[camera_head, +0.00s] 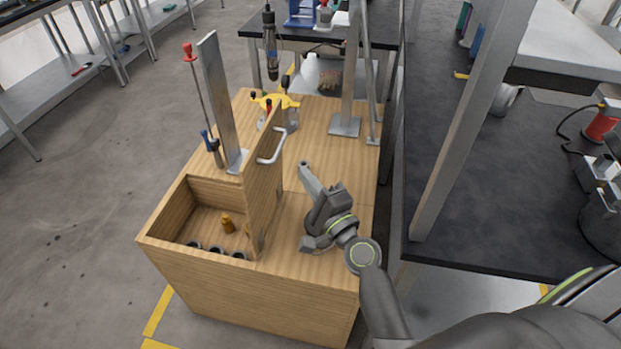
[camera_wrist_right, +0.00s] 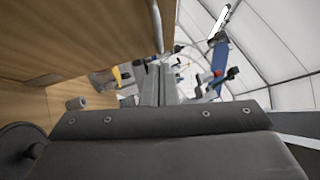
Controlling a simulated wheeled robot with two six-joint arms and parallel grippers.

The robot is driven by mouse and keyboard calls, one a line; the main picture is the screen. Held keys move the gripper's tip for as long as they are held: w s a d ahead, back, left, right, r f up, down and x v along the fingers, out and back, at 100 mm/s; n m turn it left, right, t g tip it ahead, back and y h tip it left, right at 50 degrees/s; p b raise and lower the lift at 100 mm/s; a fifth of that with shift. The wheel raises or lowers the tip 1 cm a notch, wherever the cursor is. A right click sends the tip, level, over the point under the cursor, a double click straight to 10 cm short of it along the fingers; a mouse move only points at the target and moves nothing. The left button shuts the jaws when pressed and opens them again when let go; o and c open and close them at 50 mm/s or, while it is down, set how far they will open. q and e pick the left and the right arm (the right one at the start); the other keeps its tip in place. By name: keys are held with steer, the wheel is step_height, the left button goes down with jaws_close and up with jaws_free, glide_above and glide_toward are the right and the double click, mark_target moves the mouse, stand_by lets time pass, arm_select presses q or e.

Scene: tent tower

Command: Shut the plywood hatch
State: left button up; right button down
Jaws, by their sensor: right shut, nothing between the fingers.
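The plywood hatch (camera_head: 263,190) stands upright on edge, beside an open compartment on the left of the wooden box top (camera_head: 320,262). A white bar handle (camera_head: 273,147) is on its right face. My right gripper (camera_head: 304,166) is right of the hatch, low over the box top, its shut fingers pointing away and apart from the handle. In the right wrist view, the shut fingers (camera_wrist_right: 158,84) show empty, with a plywood surface (camera_wrist_right: 75,35) on the left. My left gripper is out of view.
The open compartment (camera_head: 190,208) holds a small brass piece (camera_head: 228,222) and several dark round items. Metal posts (camera_head: 218,95) (camera_head: 350,70) rise from the box top. A yellow-topped item (camera_head: 275,102) stands behind the hatch. A dark-topped bench (camera_head: 480,200) is close on the right.

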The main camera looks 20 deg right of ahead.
steer(key=p+x, duration=0.1)
steer(key=x, duration=0.5)
steer(key=shift+w, duration=0.4)
steer(key=shift+r, duration=0.1)
